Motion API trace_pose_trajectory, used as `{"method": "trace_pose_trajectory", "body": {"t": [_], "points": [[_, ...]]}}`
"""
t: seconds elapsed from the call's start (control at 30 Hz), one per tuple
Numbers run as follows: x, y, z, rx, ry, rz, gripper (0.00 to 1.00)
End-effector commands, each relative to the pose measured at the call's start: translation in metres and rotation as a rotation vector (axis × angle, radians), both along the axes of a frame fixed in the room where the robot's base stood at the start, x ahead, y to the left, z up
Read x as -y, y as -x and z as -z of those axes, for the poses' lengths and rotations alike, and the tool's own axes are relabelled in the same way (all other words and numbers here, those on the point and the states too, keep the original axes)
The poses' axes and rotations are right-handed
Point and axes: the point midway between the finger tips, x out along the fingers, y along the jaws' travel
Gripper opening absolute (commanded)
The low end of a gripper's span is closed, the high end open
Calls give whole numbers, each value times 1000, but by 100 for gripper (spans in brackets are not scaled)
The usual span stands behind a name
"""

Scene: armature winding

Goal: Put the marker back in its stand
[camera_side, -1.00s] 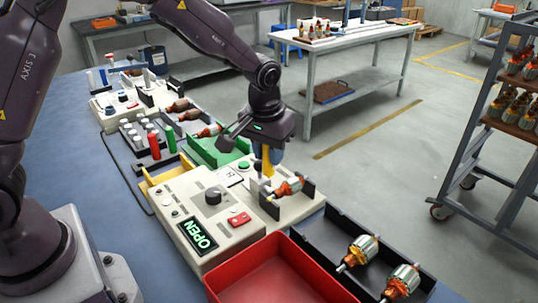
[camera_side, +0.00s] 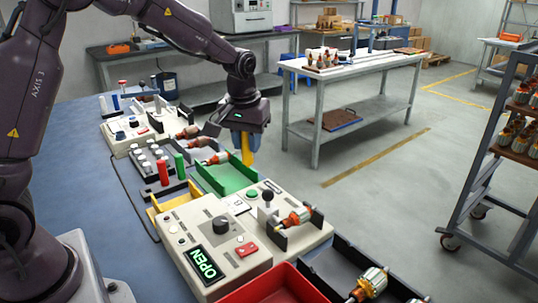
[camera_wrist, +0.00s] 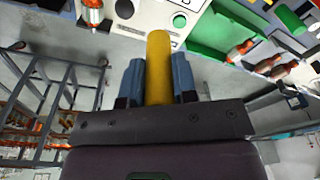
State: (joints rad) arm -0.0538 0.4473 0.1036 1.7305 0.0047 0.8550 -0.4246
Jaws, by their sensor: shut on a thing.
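My gripper (camera_side: 244,138) is shut on a thick yellow marker (camera_side: 248,150), which points downward. In the wrist view the yellow marker (camera_wrist: 159,65) sits between the two blue fingers of my gripper (camera_wrist: 159,85). In the side view it hangs by the far right end of the green tray (camera_side: 226,178), apart from the bench. A red marker (camera_side: 162,173) and a green marker (camera_side: 180,166) stand upright to the left, beside a dark rack (camera_side: 150,160). They seem to share a stand, but its body and any free slot are hard to make out.
The control box (camera_side: 212,240) reads OPEN. A yellow tray (camera_side: 165,199) and a red bin (camera_side: 275,287) are nearby. Blue bench surface is clear at left.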

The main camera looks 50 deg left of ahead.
Motion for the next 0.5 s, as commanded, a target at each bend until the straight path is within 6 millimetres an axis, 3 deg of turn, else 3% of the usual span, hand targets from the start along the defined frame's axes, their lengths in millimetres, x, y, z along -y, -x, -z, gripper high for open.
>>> {"method": "trace_pose_trajectory", "body": {"t": [0.03,0.3,0.5], "points": [[-24,4,0,0,0,-57,3],[-149,50,0,-1,-1,-369,3],[-222,100,0,-1,-1,-578,3]]}}
